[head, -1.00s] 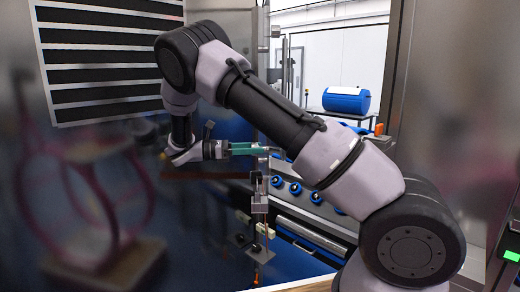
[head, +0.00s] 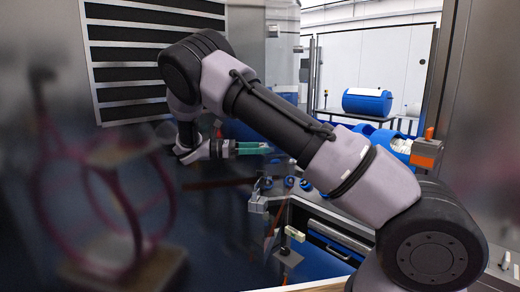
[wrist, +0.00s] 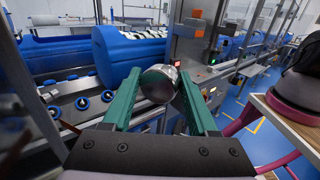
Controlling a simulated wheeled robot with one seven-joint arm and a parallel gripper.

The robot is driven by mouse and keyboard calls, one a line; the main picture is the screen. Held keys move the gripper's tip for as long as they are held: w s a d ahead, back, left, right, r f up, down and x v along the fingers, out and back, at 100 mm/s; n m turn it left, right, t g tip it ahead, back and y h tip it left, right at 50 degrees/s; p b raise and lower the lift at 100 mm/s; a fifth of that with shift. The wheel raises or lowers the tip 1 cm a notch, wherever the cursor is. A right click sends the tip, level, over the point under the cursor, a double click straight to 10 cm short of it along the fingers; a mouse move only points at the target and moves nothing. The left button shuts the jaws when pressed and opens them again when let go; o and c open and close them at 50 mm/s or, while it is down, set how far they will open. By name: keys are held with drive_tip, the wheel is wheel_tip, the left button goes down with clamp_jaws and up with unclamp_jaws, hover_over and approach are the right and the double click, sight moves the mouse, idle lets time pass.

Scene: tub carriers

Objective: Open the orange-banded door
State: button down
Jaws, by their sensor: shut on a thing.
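The door (head: 120,215) is a large, dark, mirror-like metal panel filling the left of the head view, with a louvred vent at its top. No orange band shows clearly on it. It stands partly open, with a gap to its right. My gripper (head: 262,148) is at the door's free edge, its green fingers partly behind my own arm. In the wrist view, my gripper (wrist: 158,78) is shut on a rounded silver handle (wrist: 158,86), which sits between both fingertips. How the handle joins the door is hidden.
Right of the gap stands a metal post with an orange-topped block (head: 427,152). Beyond the gap are a blue tub (head: 367,102) on a stand and a roller conveyor (wrist: 82,103).

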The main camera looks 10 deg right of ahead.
drive_tip(key=shift+w+d+r, duration=0.15)
drive_tip(key=shift+w+r, duration=0.05)
drive_tip(key=shift+w, duration=0.1)
drive_tip(key=shift+c, duration=1.2)
unclamp_jaws()
drive_tip(key=shift+d+f, duration=0.1)
wheel_tip(320, 180, up, 10)
